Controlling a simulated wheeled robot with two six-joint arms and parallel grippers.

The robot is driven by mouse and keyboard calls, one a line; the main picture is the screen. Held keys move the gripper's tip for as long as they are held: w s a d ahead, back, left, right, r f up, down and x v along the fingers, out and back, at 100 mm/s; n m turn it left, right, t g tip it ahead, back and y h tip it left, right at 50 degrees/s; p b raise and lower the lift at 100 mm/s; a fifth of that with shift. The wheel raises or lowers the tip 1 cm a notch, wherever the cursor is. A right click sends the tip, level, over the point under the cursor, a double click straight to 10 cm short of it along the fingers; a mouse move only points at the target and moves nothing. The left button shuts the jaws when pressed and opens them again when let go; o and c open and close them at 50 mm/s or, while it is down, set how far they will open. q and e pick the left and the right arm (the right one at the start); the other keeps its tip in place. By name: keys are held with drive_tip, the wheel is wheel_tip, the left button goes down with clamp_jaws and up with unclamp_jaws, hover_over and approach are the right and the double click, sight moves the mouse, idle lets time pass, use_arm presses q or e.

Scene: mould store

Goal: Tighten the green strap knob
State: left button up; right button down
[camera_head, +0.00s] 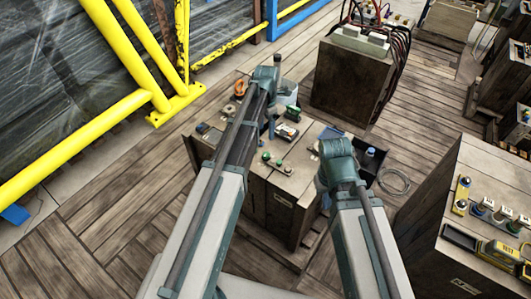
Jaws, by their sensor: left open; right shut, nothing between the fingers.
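Small green knobs sit on top of the wooden crate in the middle: one green knob (266,156) at the left and another green knob (279,163) just right of it. I cannot tell which one is the strap knob, and no strap is clear. My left gripper (271,129) hangs below the far end of my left arm, above the crate's back part; it is open, small and partly hidden by the arm. My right gripper (326,202) is shut and empty at the crate's right side, mostly hidden behind my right arm. Both are apart from the green knobs.
The wooden crate (290,195) also bears an orange ring (240,87) and several small devices. A dark cabinet (350,80) with cables stands behind. A wooden bench (480,180) with tools is at the right. A yellow frame (75,145) stands left.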

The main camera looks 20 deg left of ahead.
sight(266, 154)
use_arm(q)
wheel_tip(266, 154, down, 14)
drive_tip(key=b, duration=1.3)
drive_tip(key=shift+b, duration=0.3)
drive_tip(key=shift+r, duration=0.1)
clamp_jaws()
